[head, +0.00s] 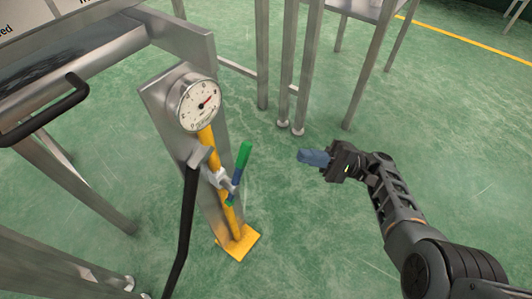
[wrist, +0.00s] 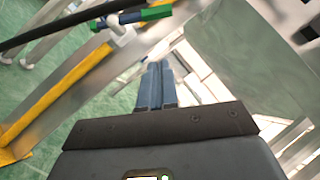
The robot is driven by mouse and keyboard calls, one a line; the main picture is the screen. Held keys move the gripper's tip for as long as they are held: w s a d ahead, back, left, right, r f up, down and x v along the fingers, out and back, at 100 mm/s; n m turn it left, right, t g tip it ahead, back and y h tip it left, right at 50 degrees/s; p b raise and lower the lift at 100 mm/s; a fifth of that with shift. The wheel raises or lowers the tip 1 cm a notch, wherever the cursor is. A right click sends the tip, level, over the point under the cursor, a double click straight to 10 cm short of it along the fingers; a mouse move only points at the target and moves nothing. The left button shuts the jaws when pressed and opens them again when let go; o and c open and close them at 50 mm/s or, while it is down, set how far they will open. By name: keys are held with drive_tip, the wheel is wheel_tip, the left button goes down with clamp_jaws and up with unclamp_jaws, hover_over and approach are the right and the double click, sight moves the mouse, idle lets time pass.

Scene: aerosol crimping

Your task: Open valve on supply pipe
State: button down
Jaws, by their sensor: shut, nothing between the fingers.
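The yellow supply pipe (head: 228,217) runs down a grey metal post below a round dial gauge (head: 201,104). The valve handle (head: 243,155), green at its ends and blue between, sticks out from a pale valve body on the pipe, tilted to the pipe's line. My gripper (head: 303,157) is to the right of the handle with a clear gap, its blue fingers shut and empty. The pipe (wrist: 65,88) is at left.
A black bar (head: 187,215) stands just left of the pipe. A metal table (head: 180,35) is behind the gauge, with steel legs (head: 308,65) at the back. The yellow foot plate (head: 237,245) is on the green floor. The floor between gripper and valve is clear.

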drive_tip(key=s+p+x, duration=0.2)
drive_tip(key=x, duration=0.9)
drive_tip(key=shift+s+r, duration=0.3)
drive_tip(key=shift+r, duration=0.25)
drive_tip(key=shift+a, duration=0.15)
